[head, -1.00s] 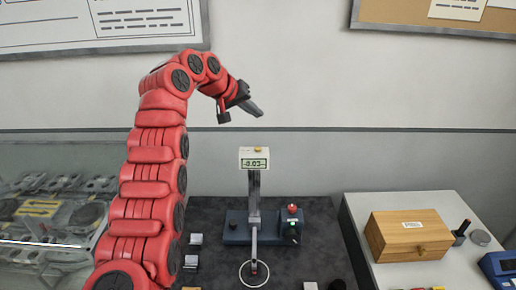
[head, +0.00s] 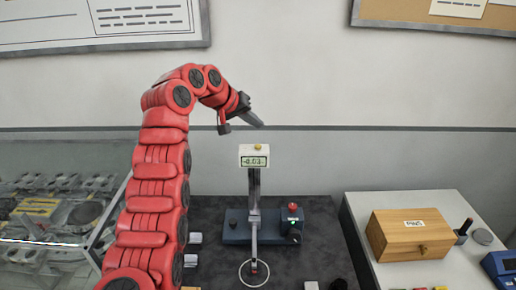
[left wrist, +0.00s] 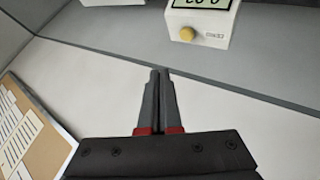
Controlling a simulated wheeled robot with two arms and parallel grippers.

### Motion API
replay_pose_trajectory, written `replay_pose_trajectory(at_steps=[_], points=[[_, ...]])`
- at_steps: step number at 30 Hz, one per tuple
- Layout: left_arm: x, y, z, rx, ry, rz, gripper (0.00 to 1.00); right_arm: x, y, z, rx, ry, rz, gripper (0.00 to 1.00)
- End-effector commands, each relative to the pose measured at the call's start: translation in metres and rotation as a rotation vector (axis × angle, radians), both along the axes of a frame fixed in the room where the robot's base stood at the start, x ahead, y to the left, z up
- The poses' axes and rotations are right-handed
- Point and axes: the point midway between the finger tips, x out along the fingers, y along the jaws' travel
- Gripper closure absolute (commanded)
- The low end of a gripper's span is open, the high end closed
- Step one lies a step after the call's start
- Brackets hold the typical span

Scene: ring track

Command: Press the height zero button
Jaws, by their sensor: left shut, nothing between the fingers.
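A white readout box (head: 245,151) with a small screen reading about -0.03 sits on top of a grey upright post. A yellow button (head: 258,147) is on its top face. The box (left wrist: 214,32) and the yellow button (left wrist: 187,34) also show in the left wrist view, at upper right. My left gripper (head: 260,124) is shut and empty, above the box and apart from it. In the left wrist view its fingers (left wrist: 159,74) are together, with the button ahead and to the right. My right gripper is not in view.
The post stands on a dark blue base (head: 236,236) with a red button (head: 292,206) and a black knob. A ring (head: 253,284) is below. A wooden box (head: 405,246) is on the white table at right. A glass-covered case (head: 40,180) is at left.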

Motion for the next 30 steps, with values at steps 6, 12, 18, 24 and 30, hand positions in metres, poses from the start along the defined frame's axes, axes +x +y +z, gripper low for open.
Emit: replay_pose_trajectory(at_steps=[6,12,18,24,30], points=[[0.000,0.000,-0.036,0.000,0.001,0.000,1.00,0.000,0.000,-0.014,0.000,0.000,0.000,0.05],[0.000,0.000,-0.044,-0.001,0.000,-0.001,1.00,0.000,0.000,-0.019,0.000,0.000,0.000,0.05],[0.000,0.000,-0.044,-0.001,0.000,-0.001,1.00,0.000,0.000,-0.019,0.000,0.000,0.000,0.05],[0.000,0.000,-0.044,-0.001,0.000,-0.001,1.00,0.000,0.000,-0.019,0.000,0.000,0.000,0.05],[0.000,0.000,-0.044,-0.001,0.000,-0.001,1.00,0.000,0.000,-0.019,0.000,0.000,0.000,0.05]])
